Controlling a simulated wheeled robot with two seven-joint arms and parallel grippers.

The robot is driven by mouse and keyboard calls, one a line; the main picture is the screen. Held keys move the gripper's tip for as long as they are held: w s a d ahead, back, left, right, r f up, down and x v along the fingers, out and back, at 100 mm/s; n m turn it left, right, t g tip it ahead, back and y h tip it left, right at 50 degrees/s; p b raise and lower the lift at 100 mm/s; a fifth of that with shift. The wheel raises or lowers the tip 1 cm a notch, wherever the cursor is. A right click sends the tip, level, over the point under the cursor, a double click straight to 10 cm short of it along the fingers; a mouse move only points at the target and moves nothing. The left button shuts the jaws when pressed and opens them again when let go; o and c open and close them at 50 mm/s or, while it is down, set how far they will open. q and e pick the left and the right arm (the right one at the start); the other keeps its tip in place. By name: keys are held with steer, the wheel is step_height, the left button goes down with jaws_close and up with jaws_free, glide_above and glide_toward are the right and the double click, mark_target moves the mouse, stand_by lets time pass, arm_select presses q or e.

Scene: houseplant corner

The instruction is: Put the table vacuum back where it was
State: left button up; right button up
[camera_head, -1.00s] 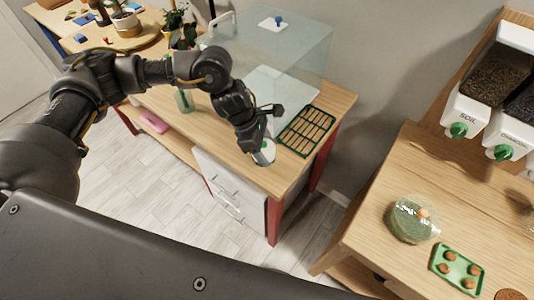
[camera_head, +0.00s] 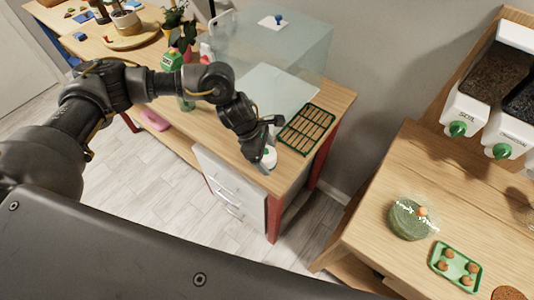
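A small white round thing with a green spot, which looks like the table vacuum (camera_head: 269,157), is at the front right of the left wooden table, beside the seed tray. My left gripper (camera_head: 265,150) is right at it, pointing down, and its dark fingers cover part of it. I cannot tell whether the fingers are closed on it or only beside it, nor whether it rests on the tabletop. My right gripper is not in view.
A green seed tray (camera_head: 306,130) lies just right of the gripper. A clear glass box (camera_head: 290,45) stands behind. A potted plant (camera_head: 182,32) is at the back. The right table (camera_head: 390,170) holds a round mossy dish (camera_head: 408,222) and a green tray (camera_head: 456,266).

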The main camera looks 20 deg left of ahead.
arm_select(q)
steer(key=shift+r+p, duration=0.3)
steer(key=shift+p, duration=0.05)
steer(key=shift+a+r+b, duration=0.2)
steer(key=shift+r+b, duration=0.05)
steer(key=shift+b, duration=0.05)
steer(key=b+v, duration=0.2)
steer(key=v, duration=0.9)
steer(key=shift+r, duration=0.1)
